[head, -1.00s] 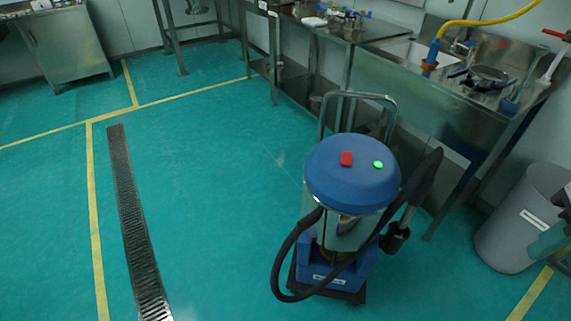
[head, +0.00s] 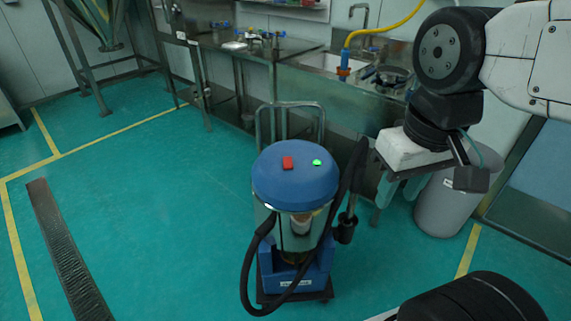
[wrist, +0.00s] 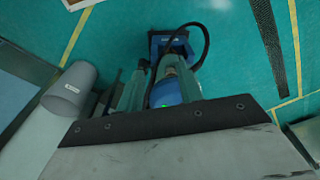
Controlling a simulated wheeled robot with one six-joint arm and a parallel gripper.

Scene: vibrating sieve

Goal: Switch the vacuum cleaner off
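The vacuum cleaner (head: 296,178) stands upright on the floor, with a blue round lid, a see-through tank, a blue base and a black hose. On its lid are a red button (head: 287,162) at left and a bright green button (head: 317,162) at right. In the wrist view the blue lid (wrist: 165,90) is partly hidden behind my gripper's mount, with a bit of green at its edge. My gripper (head: 400,190), with teal fingers, hangs to the right of the vacuum cleaner, apart from it. Its fingers look spread and empty.
A steel bench with a sink (head: 323,62) runs behind the vacuum cleaner. A grey bin (head: 447,205) stands at right, behind my gripper. A floor drain grate (head: 62,245) lies at left. The teal floor left of the vacuum cleaner is clear.

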